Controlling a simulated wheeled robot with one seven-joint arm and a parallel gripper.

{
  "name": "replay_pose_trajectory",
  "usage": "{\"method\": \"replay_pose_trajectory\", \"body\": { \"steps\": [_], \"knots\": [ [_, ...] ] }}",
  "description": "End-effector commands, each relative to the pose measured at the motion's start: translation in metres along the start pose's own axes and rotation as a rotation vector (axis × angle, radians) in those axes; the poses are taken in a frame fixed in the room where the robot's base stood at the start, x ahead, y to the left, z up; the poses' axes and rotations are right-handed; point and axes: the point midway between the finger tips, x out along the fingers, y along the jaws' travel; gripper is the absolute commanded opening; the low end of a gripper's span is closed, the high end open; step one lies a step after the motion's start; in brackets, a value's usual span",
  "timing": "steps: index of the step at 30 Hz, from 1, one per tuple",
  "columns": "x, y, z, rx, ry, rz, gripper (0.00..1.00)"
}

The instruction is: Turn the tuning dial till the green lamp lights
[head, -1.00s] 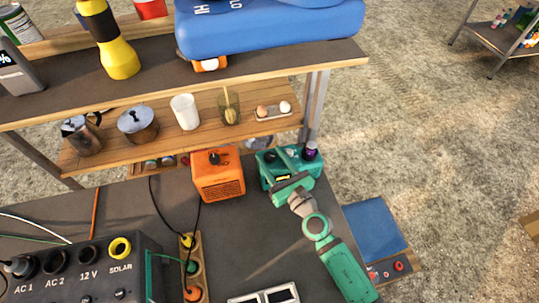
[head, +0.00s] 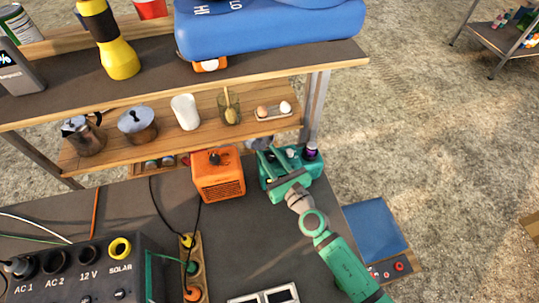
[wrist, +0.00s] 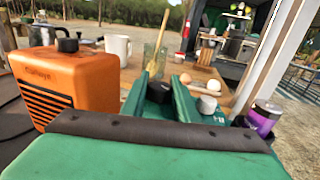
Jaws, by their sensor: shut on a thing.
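A teal box (head: 312,171) with knobs on top stands at the back right of the dark bench. My gripper (head: 268,158) reaches over its left part from the front. In the wrist view a black dial (wrist: 159,92) sits between the two green fingers of my gripper (wrist: 160,88), which are shut on it. In the head view the fingers mostly hide the dial. A small pale knob (wrist: 208,103) and a purple-sided cylinder (wrist: 262,120) are right of the fingers. I cannot make out a lit green lamp in either view.
An orange box (head: 218,175) with a black knob stands close left of the teal box. Behind is a wooden shelf (head: 100,158) with a pot, white cup, glass and egg tray. A power unit (head: 85,275) and sockets are front left.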

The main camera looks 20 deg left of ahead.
Motion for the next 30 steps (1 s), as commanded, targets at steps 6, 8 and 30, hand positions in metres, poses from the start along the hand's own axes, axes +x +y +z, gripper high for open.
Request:
{"method": "replay_pose_trajectory", "body": {
  "steps": [6, 8, 30],
  "knots": [
    [0.0012, 0.0043, -0.0002, 0.003, 0.0, -0.034, 0.05],
    [0.001, 0.0039, 0.0001, 0.003, 0.0, -0.049, 0.05],
    [-0.0008, -0.0019, -0.0002, 0.0, 0.0, -0.357, 0.05]
  ]
}}
